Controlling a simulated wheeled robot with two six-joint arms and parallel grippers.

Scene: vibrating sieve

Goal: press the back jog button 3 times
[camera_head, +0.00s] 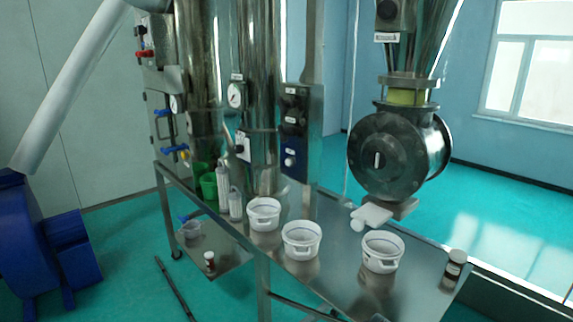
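The back jog button cannot be picked out for certain, because the labels are too small to read. A dark control panel (292,130) with small labels and dark knobs or buttons stands on a post at the centre. A round blue-white button (289,161) sits on its lower blue part. A small white switch box (243,147) with a dark knob is on the steel column to its left. Neither of my grippers can be made out, and nothing is seen touching these controls.
A steel table (340,285) carries three white tubs (301,240), white bottles (222,187), green containers (209,187), a white scoop-like piece (371,216) and a brown bottle (455,264). A round steel valve housing (398,155) hangs above its right part. Blue machinery (40,245) stands at left.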

